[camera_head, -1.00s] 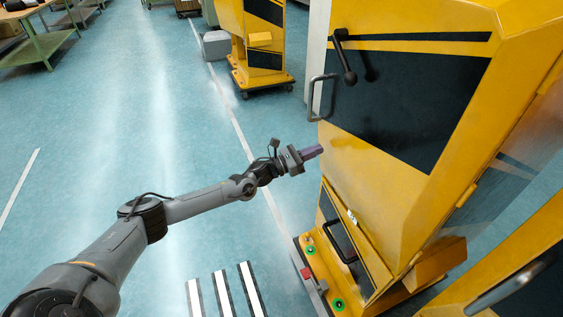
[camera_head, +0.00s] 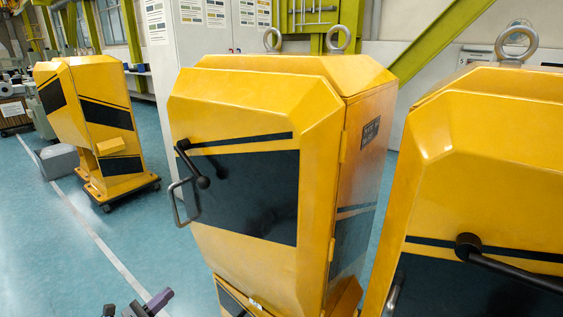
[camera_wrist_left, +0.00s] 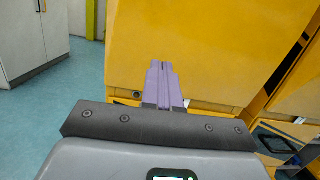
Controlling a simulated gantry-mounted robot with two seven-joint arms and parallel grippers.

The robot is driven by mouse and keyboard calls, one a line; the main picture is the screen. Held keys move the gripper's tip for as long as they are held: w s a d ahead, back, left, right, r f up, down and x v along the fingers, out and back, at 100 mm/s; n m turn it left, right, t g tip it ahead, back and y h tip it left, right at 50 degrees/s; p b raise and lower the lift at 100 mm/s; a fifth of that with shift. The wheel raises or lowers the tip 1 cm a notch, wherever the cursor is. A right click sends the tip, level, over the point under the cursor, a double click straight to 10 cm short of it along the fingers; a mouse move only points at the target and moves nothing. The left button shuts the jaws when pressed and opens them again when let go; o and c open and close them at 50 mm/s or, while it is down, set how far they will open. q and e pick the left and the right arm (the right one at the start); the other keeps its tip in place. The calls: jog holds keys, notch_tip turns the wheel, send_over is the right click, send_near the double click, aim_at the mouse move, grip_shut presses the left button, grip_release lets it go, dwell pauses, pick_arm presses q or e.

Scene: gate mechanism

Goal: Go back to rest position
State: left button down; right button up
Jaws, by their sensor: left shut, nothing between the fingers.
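My left gripper (camera_head: 160,297) shows at the bottom edge of the head view, low and left of the middle yellow cabinet. In the left wrist view its purple fingers (camera_wrist_left: 163,75) are together with nothing between them. The cabinet's yellow wall (camera_wrist_left: 210,45) fills the view behind the fingers; I cannot tell the gap exactly. The middle yellow gate cabinet (camera_head: 240,190) has a dark panel, a black lever handle (camera_head: 192,165) and a metal pull handle (camera_head: 181,203). My right gripper is in no view.
Another yellow cabinet (camera_head: 470,180) stands close at the right, with a black handle. A yellow machine on a wheeled base (camera_head: 105,130) stands at the far left. Blue floor (camera_head: 60,270) is free at the lower left. A grey-white cabinet (camera_wrist_left: 32,40) shows in the left wrist view.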

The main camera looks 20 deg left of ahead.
pick_arm(q)
jog(key=s+d+f+n+g+y+p, duration=0.1)
jog(key=s+d+f+n+y+p, duration=0.1)
jog(key=s+d+n, duration=0.35)
jog(key=s+d+f+n+y+p, duration=0.1)
jog(key=s+d+f+n+y, duration=0.15)
jog(key=d+n, duration=0.55)
jog(key=s+d+f+n+g+y+p, duration=0.1)
jog(key=s+d+f+n+p, duration=0.2)
jog(key=d, duration=0.7)
jog(key=s+d+r+n+g+y, duration=0.1)
jog(key=s+r+n+g, duration=0.2)
jog(key=s+n+g, duration=0.55)
jog(key=s+d+r+n+g+y, duration=0.15)
jog(key=s+r+n+g, duration=0.3)
jog(key=s+n, duration=0.7)
notch_tip(320, 180, up, 37)
jog(key=w+n+h+p, duration=0.1)
jog(key=p, duration=3.7)
jog(key=shift+w+d+f, duration=0.2)
jog(key=shift+w, duration=0.1)
